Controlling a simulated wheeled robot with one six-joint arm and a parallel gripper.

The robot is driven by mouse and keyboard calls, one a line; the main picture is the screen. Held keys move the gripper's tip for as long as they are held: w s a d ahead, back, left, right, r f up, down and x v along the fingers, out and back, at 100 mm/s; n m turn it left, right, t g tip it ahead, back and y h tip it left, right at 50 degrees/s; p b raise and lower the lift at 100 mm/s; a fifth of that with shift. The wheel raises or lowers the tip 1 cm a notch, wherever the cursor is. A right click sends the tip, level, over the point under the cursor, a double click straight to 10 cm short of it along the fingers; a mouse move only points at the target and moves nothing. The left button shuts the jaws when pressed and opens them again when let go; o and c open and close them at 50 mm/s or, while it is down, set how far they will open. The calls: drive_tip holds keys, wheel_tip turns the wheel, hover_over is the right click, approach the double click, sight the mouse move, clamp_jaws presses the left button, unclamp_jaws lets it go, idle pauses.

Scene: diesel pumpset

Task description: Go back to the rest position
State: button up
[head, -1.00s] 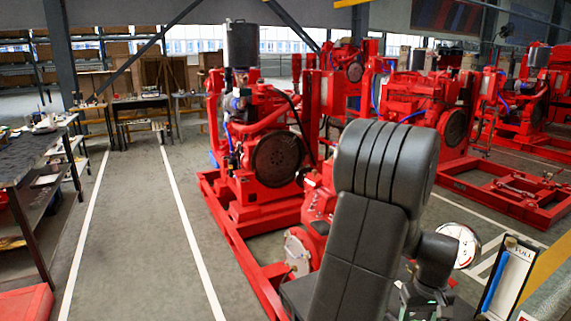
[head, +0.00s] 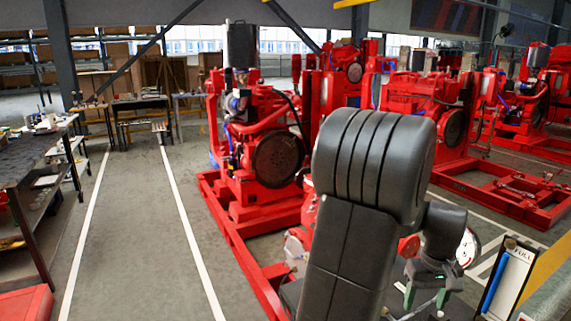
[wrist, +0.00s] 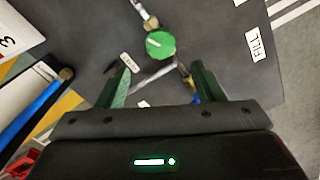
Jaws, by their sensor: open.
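My gripper (head: 426,298) is open and empty at the lower right of the head view, hanging below my dark arm. Its two green fingers also show in the wrist view (wrist: 162,86), spread apart. Above a dark grey surface (wrist: 220,75), the wrist view shows a round green knob (wrist: 160,44) on a metal pipe fitting, beyond the fingertips and apart from them. A small white tag (wrist: 130,63) lies by the left finger. My arm hides part of the nearest red pumpset in the head view.
A board with a blue level tube (head: 495,283) stands right of my gripper. A white FILL label (wrist: 254,43) lies on the grey surface. The red diesel pumpset (head: 265,150) stands beyond my arm. A workbench (head: 35,155) is at the left; the marked floor lane (head: 140,230) is clear.

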wheel_tip(320, 180, down, 8)
drive_tip(key=shift+s+f, duration=0.1)
drive_tip(key=shift+f, duration=0.15)
drive_tip(key=shift+r+m, duration=0.15)
drive_tip(key=shift+m, duration=0.35)
drive_tip(key=m, duration=0.3)
drive_tip(key=shift+m, duration=0.4)
drive_tip(key=m, duration=0.5)
drive_tip(key=shift+d+b, duration=0.1)
drive_tip(key=shift+b, duration=0.25)
drive_tip(key=m, duration=0.5)
drive_tip(key=shift+s+m, duration=0.1)
drive_tip(key=shift+m, duration=0.2)
drive_tip(key=m, duration=0.4)
drive_tip(key=shift+m+b, duration=0.35)
drive_tip(key=shift+m, duration=0.05)
drive_tip(key=shift+r, duration=0.15)
